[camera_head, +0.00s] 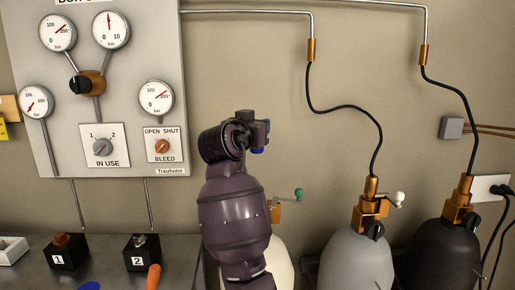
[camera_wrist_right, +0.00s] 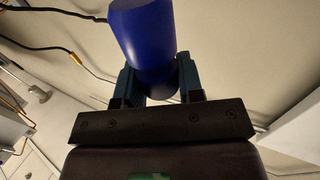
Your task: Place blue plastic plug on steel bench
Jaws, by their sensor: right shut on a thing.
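The blue plastic plug (camera_wrist_right: 145,35) is held between the two fingers of my right gripper (camera_wrist_right: 157,78) in the right wrist view. It sticks out beyond the fingertips. In the head view my right arm rises in the middle and mostly hides this gripper; only a small blue bit of the plug (camera_head: 257,151) shows at its end, well above bench height. The steel bench (camera_head: 105,257) is at the lower left, left of my arm. My left gripper is out of view.
On the bench stand black blocks marked 1 (camera_head: 68,255) and 2 (camera_head: 141,255), a white tray (camera_head: 12,250), an orange handle (camera_head: 153,278) and a blue item (camera_head: 88,286) cut by the frame edge. A gauge panel (camera_head: 120,160) hangs above. Gas cylinders (camera_head: 357,255) stand at right.

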